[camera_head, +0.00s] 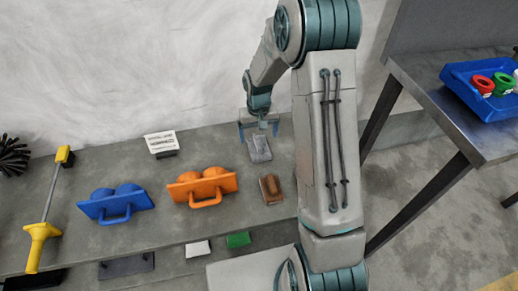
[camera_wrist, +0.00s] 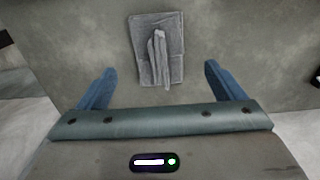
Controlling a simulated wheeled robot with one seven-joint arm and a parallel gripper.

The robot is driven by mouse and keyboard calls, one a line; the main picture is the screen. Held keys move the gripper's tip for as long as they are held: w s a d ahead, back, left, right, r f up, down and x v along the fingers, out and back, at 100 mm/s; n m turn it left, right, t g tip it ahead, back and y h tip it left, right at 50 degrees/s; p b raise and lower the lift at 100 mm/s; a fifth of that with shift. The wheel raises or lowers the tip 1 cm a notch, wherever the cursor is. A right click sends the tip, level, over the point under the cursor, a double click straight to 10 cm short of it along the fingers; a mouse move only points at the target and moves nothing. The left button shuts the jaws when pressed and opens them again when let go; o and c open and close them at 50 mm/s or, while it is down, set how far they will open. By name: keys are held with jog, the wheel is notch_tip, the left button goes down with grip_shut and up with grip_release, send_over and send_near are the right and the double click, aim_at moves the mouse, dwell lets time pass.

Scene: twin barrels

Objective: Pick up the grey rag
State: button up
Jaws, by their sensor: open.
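The grey rag (camera_head: 259,148) lies on the grey bench, close to its back edge, in the head view. In the wrist view the rag (camera_wrist: 174,66) is a flat, roughly rectangular cloth with a raised fold along its middle. My gripper (camera_head: 259,127) is above and just behind the rag in the head view. In the wrist view my gripper (camera_wrist: 156,75) is open and empty, with one blue finger on each side. The rag lies beyond the fingertips, between their lines, and does not touch them.
A metal table (camera_head: 430,92) with a blue tray (camera_head: 457,75) stands at right.

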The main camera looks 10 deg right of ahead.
aim_at(258, 141)
jog(key=shift+w+f+b, duration=0.15)
jog(key=shift+f+b, duration=0.3)
jog(key=shift+f, duration=1.1)
jog(key=shift+w+f+b, duration=0.1)
jog(key=shift+f+b, duration=0.3)
jog(key=shift+f, duration=1.1)
jog(key=c, duration=1.1)
